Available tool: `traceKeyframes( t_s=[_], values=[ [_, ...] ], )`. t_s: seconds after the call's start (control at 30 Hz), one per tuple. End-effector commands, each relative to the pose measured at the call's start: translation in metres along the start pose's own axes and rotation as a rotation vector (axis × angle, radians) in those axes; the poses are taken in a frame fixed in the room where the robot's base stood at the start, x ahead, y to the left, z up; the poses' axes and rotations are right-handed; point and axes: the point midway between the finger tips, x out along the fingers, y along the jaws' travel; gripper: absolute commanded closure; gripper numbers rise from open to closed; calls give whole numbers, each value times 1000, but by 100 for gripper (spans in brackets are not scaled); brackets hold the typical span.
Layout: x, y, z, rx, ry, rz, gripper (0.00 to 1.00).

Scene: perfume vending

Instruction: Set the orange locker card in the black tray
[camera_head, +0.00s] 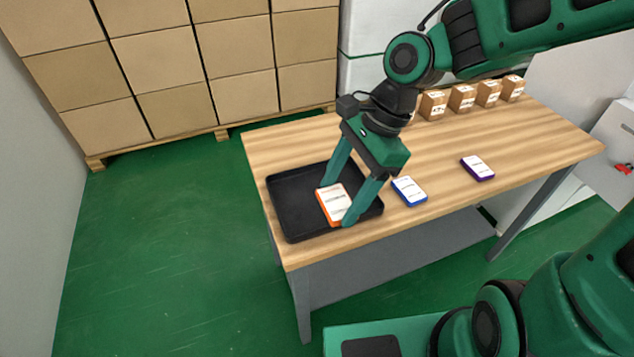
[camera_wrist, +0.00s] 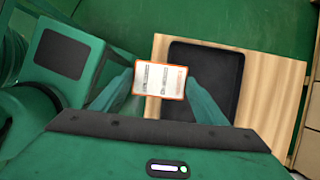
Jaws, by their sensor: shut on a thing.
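The orange locker card (camera_head: 333,204), white-faced with an orange rim, is held between the fingers of my gripper (camera_head: 337,203). In the head view it appears over the right part of the black tray (camera_head: 285,222), which lies at the left end of the wooden table. In the wrist view the card (camera_wrist: 160,79) spans the gap between my fingertips (camera_wrist: 160,82). It overlaps the tray's edge there, with the tray (camera_wrist: 205,60) behind and to the right. I cannot tell how high the card is above the tray floor.
A blue-rimmed card (camera_head: 409,191) lies just right of the tray, and a purple-rimmed card (camera_head: 478,168) lies farther right on the table (camera_head: 440,150). Several small brown boxes (camera_head: 461,98) stand along the back edge. Large stacked cartons (camera_head: 180,65) stand behind the table.

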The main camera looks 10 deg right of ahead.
Motion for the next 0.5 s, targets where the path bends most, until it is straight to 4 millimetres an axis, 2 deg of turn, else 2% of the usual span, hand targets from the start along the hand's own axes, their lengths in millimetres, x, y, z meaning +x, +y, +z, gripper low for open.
traceKeyframes(
  t_s=[0.17,0.5],
  values=[
    [7,-10,-1,-7,-1,6,55],
    [34,-62,-18,-14,-2,9,55]
  ],
)
